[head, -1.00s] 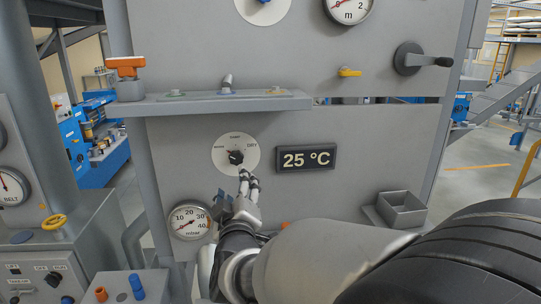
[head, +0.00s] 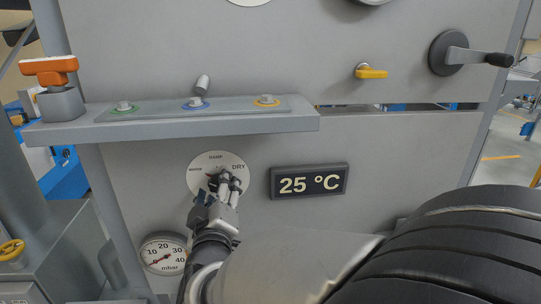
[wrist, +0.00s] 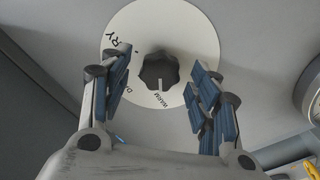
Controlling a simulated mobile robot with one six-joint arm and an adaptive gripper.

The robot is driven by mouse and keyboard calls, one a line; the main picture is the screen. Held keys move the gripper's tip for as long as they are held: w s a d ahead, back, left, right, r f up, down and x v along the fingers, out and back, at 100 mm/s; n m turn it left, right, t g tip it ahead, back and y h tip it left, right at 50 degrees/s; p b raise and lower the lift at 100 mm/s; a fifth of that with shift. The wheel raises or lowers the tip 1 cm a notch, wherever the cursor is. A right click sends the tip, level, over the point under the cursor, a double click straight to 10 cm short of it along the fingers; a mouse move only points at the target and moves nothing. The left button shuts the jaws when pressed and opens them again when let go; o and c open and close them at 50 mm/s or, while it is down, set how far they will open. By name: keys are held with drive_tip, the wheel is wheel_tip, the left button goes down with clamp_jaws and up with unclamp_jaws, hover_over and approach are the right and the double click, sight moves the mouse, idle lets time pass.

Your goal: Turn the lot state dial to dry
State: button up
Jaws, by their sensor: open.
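The lot state dial is a white round plate (head: 207,162) on the grey panel, labelled DAMP at the top and DRY at the right. A left label, looking like WARM, is small. In the wrist view its black lobed knob (wrist: 158,70) shows clearly; a pale mark on it points down toward the WARM-like label, away from DRY at upper left. My gripper (wrist: 160,78) is open, with one finger on each side of the knob and visible gaps to both. In the head view my gripper (head: 230,183) covers most of the knob; contact cannot be told there.
An orange handle (head: 50,70), yellow lever (head: 371,72) and black crank (head: 470,55) sit higher.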

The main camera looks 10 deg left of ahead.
drive_tip(key=shift+w+a, duration=0.1)
drive_tip(key=shift+w, duration=0.1)
drive_tip(key=shift+s, duration=0.15)
drive_tip(key=c, duration=1.1)
drive_tip(key=shift+o, duration=0.2)
